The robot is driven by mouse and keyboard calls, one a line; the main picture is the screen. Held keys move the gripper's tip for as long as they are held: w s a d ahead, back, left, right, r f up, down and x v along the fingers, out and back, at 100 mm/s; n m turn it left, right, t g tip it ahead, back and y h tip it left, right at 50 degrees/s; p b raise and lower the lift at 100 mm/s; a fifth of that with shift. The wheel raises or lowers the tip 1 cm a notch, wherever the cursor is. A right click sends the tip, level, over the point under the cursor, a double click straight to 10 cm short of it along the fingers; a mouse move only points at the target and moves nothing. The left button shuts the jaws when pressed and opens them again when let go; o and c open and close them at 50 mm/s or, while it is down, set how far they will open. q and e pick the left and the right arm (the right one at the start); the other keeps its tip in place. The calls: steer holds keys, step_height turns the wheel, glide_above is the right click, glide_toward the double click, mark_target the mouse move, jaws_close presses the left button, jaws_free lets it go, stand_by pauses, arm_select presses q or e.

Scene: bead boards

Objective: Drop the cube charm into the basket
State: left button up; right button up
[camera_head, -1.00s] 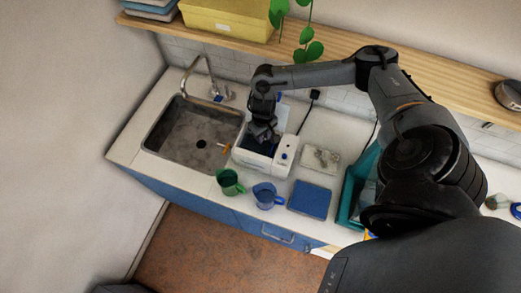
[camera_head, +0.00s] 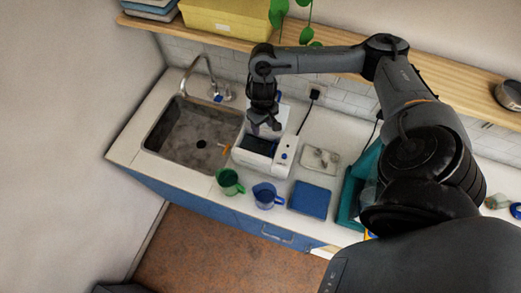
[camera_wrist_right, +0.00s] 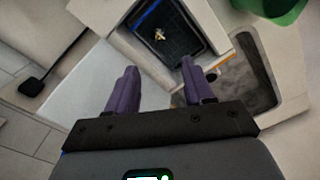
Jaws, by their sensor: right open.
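The basket (camera_wrist_right: 184,38) is dark and sits in the opening of a white machine (camera_head: 282,155). In the head view the dark opening shows just below my right gripper (camera_head: 264,129). A small gold-coloured piece, which looks like the cube charm (camera_wrist_right: 160,35), lies in the basket in the right wrist view; its exact shape is too small to tell. My right gripper is open, with its two purple-grey fingers (camera_wrist_right: 158,86) apart and nothing between them. It hangs above the machine. My left gripper is in neither view.
The sink (camera_head: 190,134) is left of the machine. A green cup (camera_head: 229,183) and a blue cup (camera_head: 265,196) stand in front. A pale tray (camera_head: 320,161), a blue mat (camera_head: 310,200) and a teal crate (camera_head: 350,199) lie to the right. A wooden shelf (camera_head: 340,66) runs behind.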

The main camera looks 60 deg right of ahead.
step_height(320, 180, up, 4)
steer(key=shift+f+p, duration=0.2)
steer(key=shift+p, duration=0.45)
